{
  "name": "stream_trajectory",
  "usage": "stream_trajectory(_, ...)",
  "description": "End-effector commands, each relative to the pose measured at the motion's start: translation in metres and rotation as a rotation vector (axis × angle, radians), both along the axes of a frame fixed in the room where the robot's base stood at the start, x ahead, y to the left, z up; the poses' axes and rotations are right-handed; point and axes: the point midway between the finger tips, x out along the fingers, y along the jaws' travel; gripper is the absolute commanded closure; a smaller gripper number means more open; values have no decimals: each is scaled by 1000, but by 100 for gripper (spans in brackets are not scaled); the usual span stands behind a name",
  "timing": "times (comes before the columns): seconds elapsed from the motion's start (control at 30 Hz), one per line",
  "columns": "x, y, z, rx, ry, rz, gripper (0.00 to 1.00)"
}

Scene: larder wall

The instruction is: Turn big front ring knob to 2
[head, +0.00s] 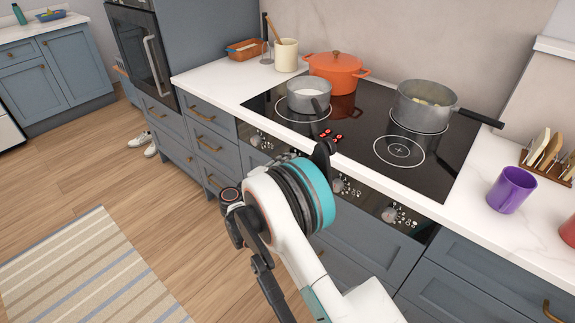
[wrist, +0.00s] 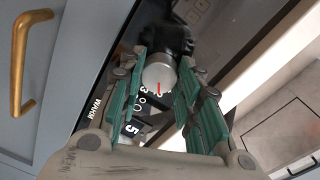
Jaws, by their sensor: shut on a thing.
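The grey round knob (wrist: 156,73) with a red pointer line sits between the two green-padded fingers of my gripper (wrist: 160,76) in the wrist view. The fingers are shut on its sides. The red line points toward the bottom of the picture, near a printed 3 and another mark that I cannot read for certain. Fingers hide part of the dial print. In the head view my arm covers this knob and most of my gripper. Other knobs show on the oven front, one right of my wrist (head: 338,185) and one farther right (head: 390,214).
The black hob (head: 365,125) above bears a small grey saucepan (head: 309,97), an orange pot (head: 336,72) and a larger grey pan (head: 424,103) with its handle to the right.

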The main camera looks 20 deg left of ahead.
Motion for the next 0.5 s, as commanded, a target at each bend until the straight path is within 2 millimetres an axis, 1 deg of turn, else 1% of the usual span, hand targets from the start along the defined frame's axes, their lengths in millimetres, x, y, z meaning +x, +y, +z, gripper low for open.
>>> stream_trajectory(0.2,0,0,0,48,-20,0,92)
stream_trajectory(0.5,0,0,0,61,-24,0,92)
